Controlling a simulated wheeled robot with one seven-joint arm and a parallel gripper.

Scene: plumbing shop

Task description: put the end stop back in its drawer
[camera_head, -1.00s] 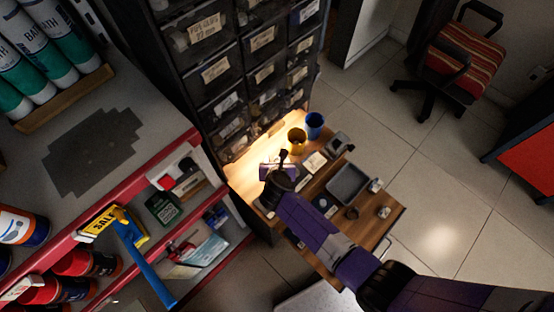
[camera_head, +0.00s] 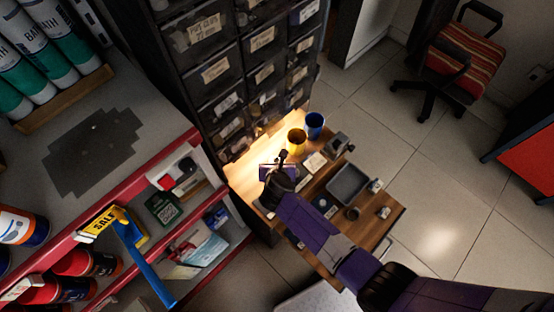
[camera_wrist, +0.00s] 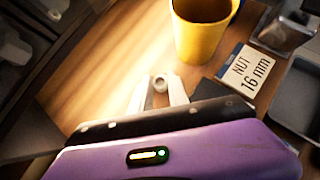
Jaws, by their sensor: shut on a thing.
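In the head view my gripper (camera_head: 283,157) is over the lit end of the worktop (camera_head: 245,180), close to the drawer cabinet. The dark drawer cabinet (camera_head: 236,52) has several labelled drawers with clear fronts. I cannot tell which drawer belongs to the end stop.
A yellow cup (camera_head: 297,142) and a blue cup (camera_head: 314,124) stand at the worktop's far edge. A grey tray (camera_head: 348,183) and small fittings lie to the right. A "NUT 16 mm" card (camera_wrist: 245,71) lies beside the yellow cup. A red-edged shelf (camera_head: 130,180) is at left.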

